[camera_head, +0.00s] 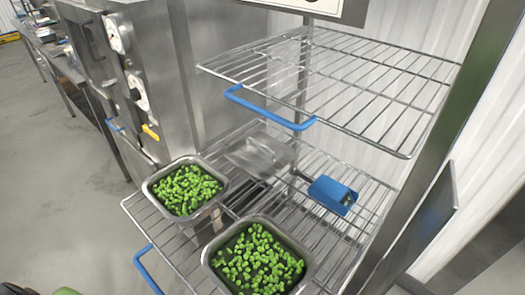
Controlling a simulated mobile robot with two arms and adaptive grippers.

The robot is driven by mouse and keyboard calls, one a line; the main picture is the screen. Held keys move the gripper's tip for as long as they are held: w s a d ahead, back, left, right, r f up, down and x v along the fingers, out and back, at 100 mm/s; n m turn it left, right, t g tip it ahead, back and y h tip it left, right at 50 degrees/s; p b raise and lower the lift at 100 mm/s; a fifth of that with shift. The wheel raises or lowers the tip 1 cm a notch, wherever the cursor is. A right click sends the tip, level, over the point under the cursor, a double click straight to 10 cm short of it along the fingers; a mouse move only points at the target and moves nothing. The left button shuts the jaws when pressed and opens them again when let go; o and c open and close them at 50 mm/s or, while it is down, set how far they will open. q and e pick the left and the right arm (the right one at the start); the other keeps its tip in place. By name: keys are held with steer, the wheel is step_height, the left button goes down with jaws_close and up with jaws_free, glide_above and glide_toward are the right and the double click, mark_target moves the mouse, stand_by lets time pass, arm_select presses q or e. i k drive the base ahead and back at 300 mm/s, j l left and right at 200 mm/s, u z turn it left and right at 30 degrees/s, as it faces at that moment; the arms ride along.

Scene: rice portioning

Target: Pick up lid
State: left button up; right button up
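The lid (262,152) is a shiny grey metal plate on the lower wire rack (365,215), towards the back. It lies behind the two metal pans and below the upper rack. The left pan (151,195) and the front pan (207,262) are both uncovered and hold small green pieces. The lid's outline blends with the steel around it, so its exact edges are hard to tell. Neither of my grippers can be made out in this view.
A blue scoop (332,195) lies on the lower rack, right of the lid. The upper rack (350,75) with its blue handle (268,112) hangs above. A steel appliance (150,80) stands at left. A right upright (425,200) bounds the rack.

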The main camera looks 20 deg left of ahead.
mark_target(261, 156)
steer(key=k+j, duration=0.3)
steer(key=j, duration=0.15)
steer(key=k+j, duration=0.3)
steer(key=j, duration=0.15)
steer(key=k+j+z, duration=0.1)
steer(key=k+j, duration=0.15)
steer(key=j, duration=0.2)
